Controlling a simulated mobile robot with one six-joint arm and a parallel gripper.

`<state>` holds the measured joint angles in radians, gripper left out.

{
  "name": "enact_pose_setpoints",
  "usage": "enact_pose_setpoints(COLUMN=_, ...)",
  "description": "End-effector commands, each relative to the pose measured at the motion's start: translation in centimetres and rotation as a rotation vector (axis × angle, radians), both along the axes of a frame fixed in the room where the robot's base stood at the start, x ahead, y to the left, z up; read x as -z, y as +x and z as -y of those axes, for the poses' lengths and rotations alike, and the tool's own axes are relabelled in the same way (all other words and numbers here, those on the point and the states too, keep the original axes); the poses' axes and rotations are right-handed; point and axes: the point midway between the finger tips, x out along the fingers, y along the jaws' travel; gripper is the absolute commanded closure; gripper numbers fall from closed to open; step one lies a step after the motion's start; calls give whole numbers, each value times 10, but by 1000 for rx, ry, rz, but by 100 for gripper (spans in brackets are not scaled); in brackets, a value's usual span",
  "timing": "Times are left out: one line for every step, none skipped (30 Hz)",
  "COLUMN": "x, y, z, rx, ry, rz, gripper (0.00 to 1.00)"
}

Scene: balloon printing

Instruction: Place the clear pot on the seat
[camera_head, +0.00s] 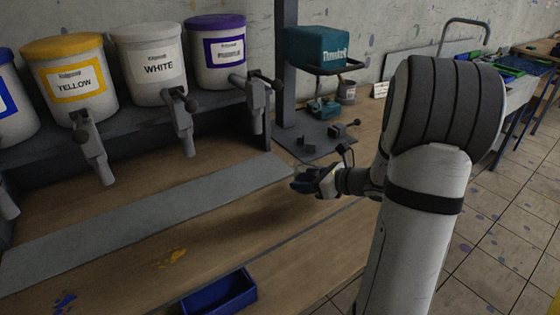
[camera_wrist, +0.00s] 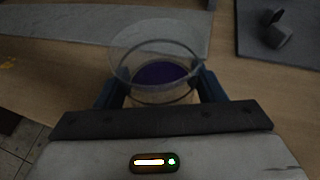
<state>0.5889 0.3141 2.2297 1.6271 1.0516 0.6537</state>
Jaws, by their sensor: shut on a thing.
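The clear pot (camera_wrist: 158,44) is a round see-through cup with purple stuff inside, in the wrist view. My gripper (camera_wrist: 158,92) has a finger on each side of it and is shut on it. The dark plate with small clamp-like blocks (camera_head: 337,130) stands below the teal machine (camera_head: 318,48). Which part is the seat, I cannot tell for sure.
Yellow (camera_head: 68,75), white (camera_head: 150,65) and purple-lidded (camera_head: 215,55) buckets with taps stand on a shelf at left. A grey strip (camera_head: 150,215) lies along the bench. A blue tray (camera_head: 222,293) is at the front. A dark post (camera_head: 287,60) rises behind the plate.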

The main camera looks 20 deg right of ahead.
Motion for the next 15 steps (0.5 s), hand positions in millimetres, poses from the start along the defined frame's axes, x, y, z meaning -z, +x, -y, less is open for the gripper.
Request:
enact_pose_setpoints(x=0, y=-2, z=2, rx=2, ry=0, rz=1, gripper=66)
enact_pose_setpoints(x=0, y=-3, z=3, rx=2, ry=0, rz=1, gripper=66)
enact_pose_setpoints(x=-1, y=-4, z=3, rx=3, ry=0, rz=1, gripper=66)
enact_pose_setpoints(x=-1, y=-3, z=2, rx=4, ry=0, rz=1, gripper=66)
enact_pose_setpoints(x=-2, y=-2, z=0, rx=5, ry=0, rz=1, gripper=66)
enact_pose_setpoints(x=-4, y=0, z=-3, rx=9, ry=0, rz=1, gripper=66)
enact_pose_setpoints(x=-5, y=3, z=-7, rx=17, ry=0, rz=0, gripper=66)
enact_pose_setpoints(x=-7, y=6, z=-11, rx=26, ry=0, rz=0, gripper=66)
enact_pose_setpoints(x=-9, y=12, z=-18, rx=41, ry=1, rz=-1, gripper=66)
enact_pose_setpoints(x=-11, y=16, z=-24, rx=55, ry=2, rz=-1, gripper=66)
enact_pose_setpoints(x=-13, y=20, z=-30, rx=71, ry=1, rz=-2, gripper=66)
enact_pose_setpoints(x=-14, y=26, z=-39, rx=94, ry=2, rz=-3, gripper=66)
enact_pose_setpoints(x=-15, y=30, z=-45, rx=112, ry=2, rz=-3, gripper=66)
enact_pose_setpoints(x=-14, y=33, z=-51, rx=130, ry=2, rz=-4, gripper=66)
enact_pose_setpoints(x=-14, y=37, z=-58, rx=154, ry=2, rz=-4, gripper=66)
